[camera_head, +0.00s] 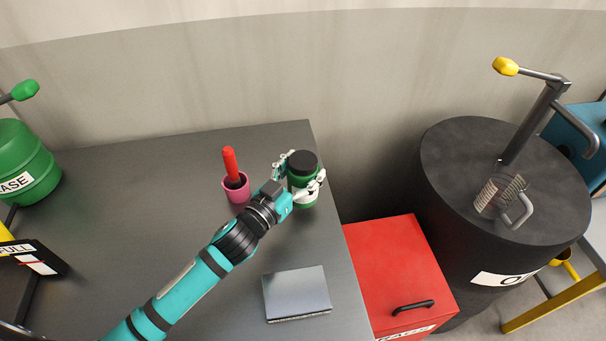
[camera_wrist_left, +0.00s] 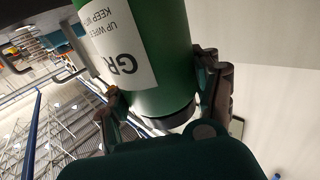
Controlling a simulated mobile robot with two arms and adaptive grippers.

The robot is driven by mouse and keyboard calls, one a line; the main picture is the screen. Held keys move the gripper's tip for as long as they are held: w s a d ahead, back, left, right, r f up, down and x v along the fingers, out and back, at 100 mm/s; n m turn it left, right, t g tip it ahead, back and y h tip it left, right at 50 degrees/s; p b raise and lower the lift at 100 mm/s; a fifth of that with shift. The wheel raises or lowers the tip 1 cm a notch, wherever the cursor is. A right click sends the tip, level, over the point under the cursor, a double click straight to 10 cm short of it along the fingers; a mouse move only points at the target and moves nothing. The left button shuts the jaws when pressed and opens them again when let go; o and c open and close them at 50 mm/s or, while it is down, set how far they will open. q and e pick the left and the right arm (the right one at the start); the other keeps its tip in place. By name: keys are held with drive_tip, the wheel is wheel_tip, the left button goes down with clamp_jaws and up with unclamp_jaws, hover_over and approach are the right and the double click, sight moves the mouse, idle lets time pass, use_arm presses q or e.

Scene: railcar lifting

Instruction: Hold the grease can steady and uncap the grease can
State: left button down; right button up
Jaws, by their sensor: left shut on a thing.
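The green grease can (camera_head: 303,182) has a black cap (camera_head: 302,162) on its top and is near the right edge of the grey table. My left gripper (camera_head: 305,185) is shut around the can's body, with a finger on each side. In the left wrist view the green can (camera_wrist_left: 168,70) with its white label (camera_wrist_left: 122,40) sits between the fingers of the gripper (camera_wrist_left: 165,95); the label's text is upside down there. I cannot tell whether the can's bottom touches the table. My right gripper is not in view.
A pink cup (camera_head: 236,190) with a red-handled tool (camera_head: 230,163) stands just left of the can. A flat grey plate (camera_head: 297,293) lies nearer on the table (camera_head: 130,200). A green drum (camera_head: 25,165) is at far left. A red cabinet (camera_head: 400,270) and black drum (camera_head: 450,190) stand right.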

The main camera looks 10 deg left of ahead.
use_arm(q)
drive_tip(key=shift+w, duration=0.3)
wheel_tip(320, 180, down, 3)
drive_tip(key=shift+f, duration=0.2)
drive_tip(key=shift+f, duration=0.1)
drive_tip(key=shift+f, duration=0.15)
drive_tip(key=shift+c, duration=1.2)
unclamp_jaws()
